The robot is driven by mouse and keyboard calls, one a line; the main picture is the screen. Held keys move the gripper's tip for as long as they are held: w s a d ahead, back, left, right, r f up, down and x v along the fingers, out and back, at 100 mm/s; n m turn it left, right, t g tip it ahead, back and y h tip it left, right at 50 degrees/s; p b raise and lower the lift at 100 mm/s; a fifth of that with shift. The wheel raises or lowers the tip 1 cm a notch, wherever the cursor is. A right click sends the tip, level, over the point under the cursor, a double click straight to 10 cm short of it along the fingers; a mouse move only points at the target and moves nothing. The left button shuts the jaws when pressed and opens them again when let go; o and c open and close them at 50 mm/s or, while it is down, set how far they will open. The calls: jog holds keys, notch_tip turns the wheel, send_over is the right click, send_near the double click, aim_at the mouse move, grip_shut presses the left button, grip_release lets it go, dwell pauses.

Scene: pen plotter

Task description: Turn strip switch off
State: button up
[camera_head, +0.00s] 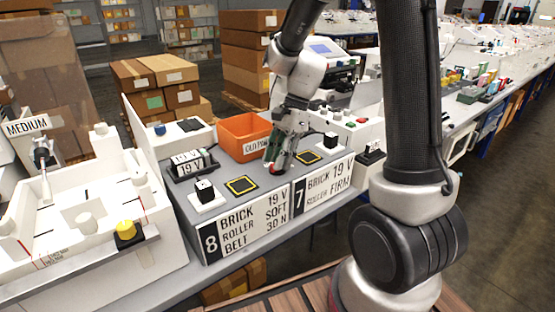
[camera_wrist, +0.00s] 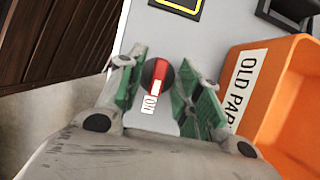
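The strip switch appears as a round knob (camera_wrist: 157,78), half red and half dark, with a small white "ON" label (camera_wrist: 149,104) beside it on the grey panel. In the head view my gripper (camera_head: 277,158) points down at the grey bench strip beside the orange bin, with a bit of red at its fingertips. In the wrist view my gripper (camera_wrist: 164,83) is open, its green-padded fingers on either side of the knob. I cannot tell whether a pad touches it.
An orange bin (camera_head: 243,136) labelled "OLD PA…" stands close beside the gripper. A black rocker (camera_head: 204,190) on a white base and yellow-edged black pads (camera_head: 241,185) are on the same bench. A white fixture (camera_head: 85,215) stands at left; cardboard boxes (camera_head: 160,85) are behind.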

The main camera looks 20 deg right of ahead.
jog(key=shift+a+f, duration=0.15)
jog(key=shift+f, duration=0.2)
grip_shut()
